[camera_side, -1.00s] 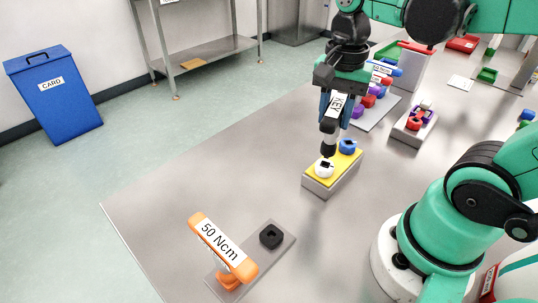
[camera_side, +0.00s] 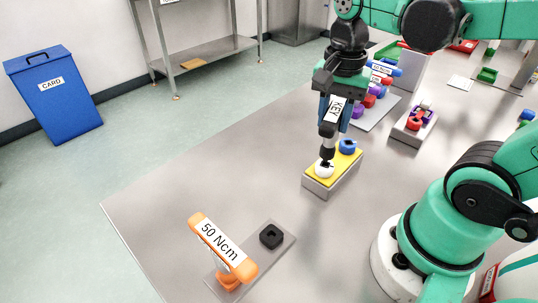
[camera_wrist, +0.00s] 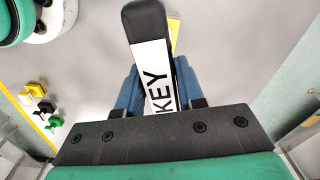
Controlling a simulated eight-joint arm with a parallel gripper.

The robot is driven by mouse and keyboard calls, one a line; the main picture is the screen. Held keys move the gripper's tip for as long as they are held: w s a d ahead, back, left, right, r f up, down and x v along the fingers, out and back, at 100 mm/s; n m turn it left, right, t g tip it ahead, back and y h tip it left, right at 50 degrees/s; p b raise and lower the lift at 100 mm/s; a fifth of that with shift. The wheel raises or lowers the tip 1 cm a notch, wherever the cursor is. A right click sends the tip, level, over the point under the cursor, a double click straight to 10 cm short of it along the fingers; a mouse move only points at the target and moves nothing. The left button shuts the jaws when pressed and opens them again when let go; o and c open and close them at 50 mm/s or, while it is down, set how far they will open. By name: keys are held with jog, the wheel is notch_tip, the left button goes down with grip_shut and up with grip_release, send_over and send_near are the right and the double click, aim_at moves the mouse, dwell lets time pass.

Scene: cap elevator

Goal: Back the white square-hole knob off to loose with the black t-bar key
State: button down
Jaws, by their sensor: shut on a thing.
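The black t-bar key (camera_side: 328,131), with a white KEY label, is held upright in my gripper (camera_side: 334,112). In the wrist view my blue fingers (camera_wrist: 157,92) close on both sides of the key's bar (camera_wrist: 147,22). The white square-hole knob (camera_side: 323,173) sits at the near end of a yellow-topped block (camera_side: 343,166). The key's lower tip meets the top of the white knob. The square hole is hidden there, so I cannot tell how deep the tip sits. A blue knob (camera_side: 347,147) is at the block's far end.
An orange tool marked 50 Ncm (camera_side: 222,246) and a black square-holed piece (camera_side: 271,236) are on a grey plate at the front. A small block with red and purple parts (camera_side: 414,125) is to the right. The table's left side is clear.

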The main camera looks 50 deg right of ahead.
jog(key=shift+f, duration=0.9)
dwell(0.5)
jog(key=shift+f+n, duration=0.2)
jog(key=shift+n, duration=0.6)
jog(key=n, duration=1.2)
jog(key=shift+n, duration=0.3)
jog(key=n, duration=0.3)
